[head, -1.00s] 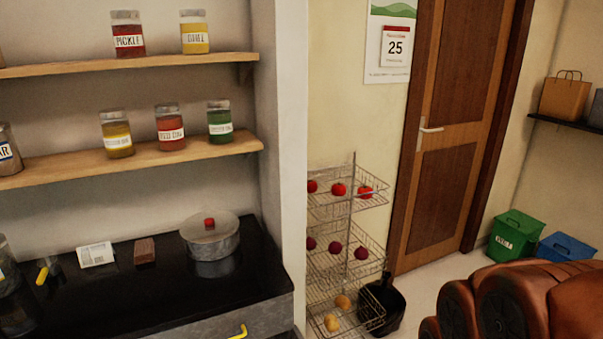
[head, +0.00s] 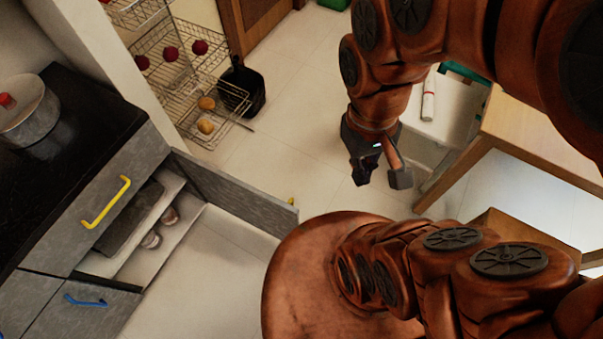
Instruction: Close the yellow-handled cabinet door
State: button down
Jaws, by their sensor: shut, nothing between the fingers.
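The grey cabinet door (head: 240,196) stands swung open, sticking out from the cabinet front to the right. A small bit of its yellow handle (head: 291,201) shows at its far end; the rest is hidden behind the door. Inside the open cabinet are shelves (head: 160,225) with a dark flat item (head: 130,217) and small round jars (head: 161,227). My gripper (head: 381,176) hangs over the floor to the right of the door's free edge, apart from it. It is shut and empty.
A drawer with a yellow handle (head: 105,202) and a blue-handled front (head: 85,301) are closed. A pot (head: 27,112) sits on the black counter (head: 75,135). A wire rack (head: 185,85) and a black bin (head: 243,88) stand beyond the door. A wooden table (head: 545,140) is at right.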

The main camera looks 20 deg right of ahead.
aim_at(274, 217)
jog(key=z, duration=0.5)
jog(key=k, duration=0.35)
jog(key=u, duration=1.95)
